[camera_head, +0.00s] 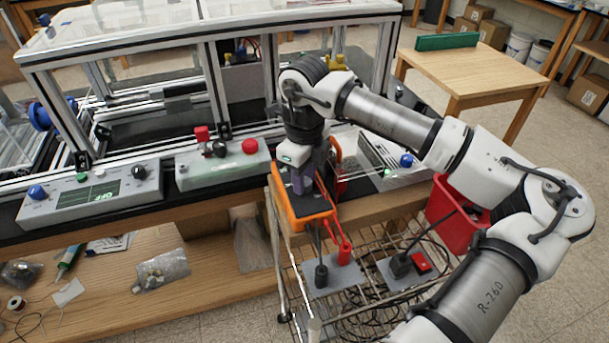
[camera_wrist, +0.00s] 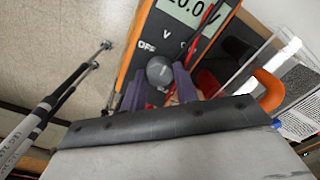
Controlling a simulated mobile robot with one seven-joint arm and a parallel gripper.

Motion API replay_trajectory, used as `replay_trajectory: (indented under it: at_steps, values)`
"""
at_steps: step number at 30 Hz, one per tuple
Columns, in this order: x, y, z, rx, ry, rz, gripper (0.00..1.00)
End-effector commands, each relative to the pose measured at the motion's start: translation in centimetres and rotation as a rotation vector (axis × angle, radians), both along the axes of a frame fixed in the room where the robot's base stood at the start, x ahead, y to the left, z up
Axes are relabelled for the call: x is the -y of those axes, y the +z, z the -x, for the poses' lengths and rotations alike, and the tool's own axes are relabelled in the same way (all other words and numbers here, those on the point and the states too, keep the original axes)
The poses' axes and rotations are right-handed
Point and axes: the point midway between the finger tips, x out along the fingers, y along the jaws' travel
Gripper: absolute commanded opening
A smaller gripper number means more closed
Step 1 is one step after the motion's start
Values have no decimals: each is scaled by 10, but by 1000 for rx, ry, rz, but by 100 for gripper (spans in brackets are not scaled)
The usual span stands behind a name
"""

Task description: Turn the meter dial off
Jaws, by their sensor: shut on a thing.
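The meter (camera_head: 284,212) is an orange and black handheld unit on the wire rack at the bench's front edge. In the wrist view, its display (camera_wrist: 190,10) is lit and partly cut off, with digits ending in "0.0". An "OFF" mark and V marks show on its face. The round grey meter dial (camera_wrist: 159,69) lies between the purple fingers of my gripper (camera_wrist: 160,82), which is shut on it. In the head view my gripper (camera_head: 302,178) reaches down over the meter and hides the dial. The dial's pointer direction cannot be told.
Red and black leads (camera_head: 344,248) run from the meter to sockets on the rack. Control boxes with knobs and buttons, one with an "OFF" display (camera_head: 104,196), stand left of the meter. A red bin (camera_head: 452,215) is to the right. The frame's posts rise close behind.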

Motion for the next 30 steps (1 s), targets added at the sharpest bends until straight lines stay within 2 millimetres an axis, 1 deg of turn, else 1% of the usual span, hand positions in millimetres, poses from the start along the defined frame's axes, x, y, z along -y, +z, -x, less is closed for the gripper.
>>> replay_trajectory:
  at_steps: [8,30]
  values:
    - [0,-5,-1,3,128,2,7]
    - [0,-2,-1,1,791,0,7]
